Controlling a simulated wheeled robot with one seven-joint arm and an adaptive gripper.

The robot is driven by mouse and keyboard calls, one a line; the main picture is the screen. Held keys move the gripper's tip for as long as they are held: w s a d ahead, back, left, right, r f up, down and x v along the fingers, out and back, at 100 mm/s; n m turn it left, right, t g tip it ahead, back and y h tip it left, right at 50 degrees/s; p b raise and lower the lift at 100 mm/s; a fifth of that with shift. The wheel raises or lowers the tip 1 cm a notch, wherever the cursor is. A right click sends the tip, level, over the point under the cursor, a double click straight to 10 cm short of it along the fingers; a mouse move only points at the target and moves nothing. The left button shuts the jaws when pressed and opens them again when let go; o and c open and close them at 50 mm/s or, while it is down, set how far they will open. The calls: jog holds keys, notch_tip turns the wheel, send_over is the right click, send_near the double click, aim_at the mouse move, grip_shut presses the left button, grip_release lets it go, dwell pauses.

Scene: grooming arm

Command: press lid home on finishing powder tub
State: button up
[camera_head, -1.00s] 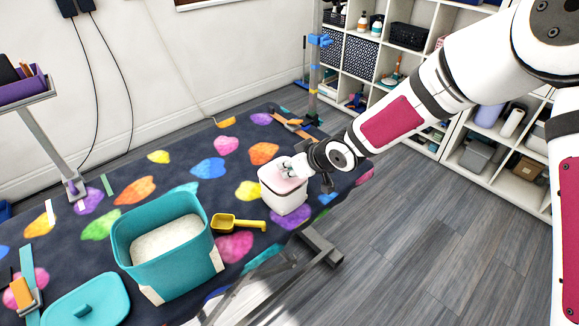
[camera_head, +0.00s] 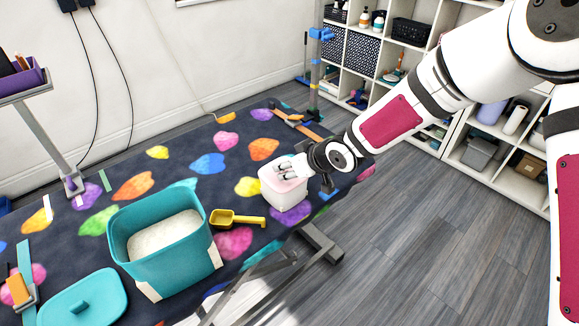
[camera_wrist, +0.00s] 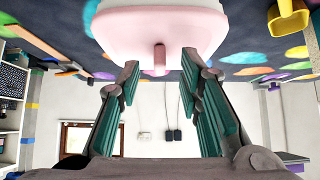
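A small white tub (camera_head: 283,197) with a pale pink lid (camera_head: 291,184) stands upright near the right edge of the grooming table. In the wrist view the pink lid (camera_wrist: 118,35) has a small pink knob (camera_wrist: 160,58) and lies close in front of my fingers. I cannot tell whether the lid is fully seated. My gripper (camera_head: 287,168) is at the lid's top in the head view. In the wrist view my gripper (camera_wrist: 160,72) is open, its fingers spread on either side of the knob with gaps between. I cannot tell whether they touch the lid.
A teal tub (camera_head: 193,261) of white grains stands open to the left, its teal lid (camera_head: 105,305) lying in front. A yellow scoop (camera_head: 236,218) lies between the tubs. A post (camera_head: 315,80) rises behind, and white shelving (camera_head: 520,190) stands at right.

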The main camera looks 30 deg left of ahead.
jog(key=v, duration=1.2)
dwell(0.5)
jog(key=s+d+r+m+t+h+p, duration=0.1)
jog(key=d+r+m+h, duration=0.3)
jog(key=d, duration=0.9)
jog(key=s+d+r+m+t+h+p, duration=0.15)
jog(key=d+r+h, duration=0.4)
jog(key=d, duration=0.75)
jog(key=s+d+r+m, duration=0.2)
jog(key=s+d+r, duration=0.1)
jog(key=s, duration=0.4)
jog(key=s+d+r+m+g, duration=0.1)
jog(key=s+d+r+m, duration=0.2)
jog(key=s, duration=0.4)
jog(key=s+d+r+m+y+p, duration=0.1)
jog(key=s+d+r+m, duration=0.2)
jog(key=s+d, duration=0.2)
jog(key=s, duration=0.3)
jog(key=shift+g, duration=0.35)
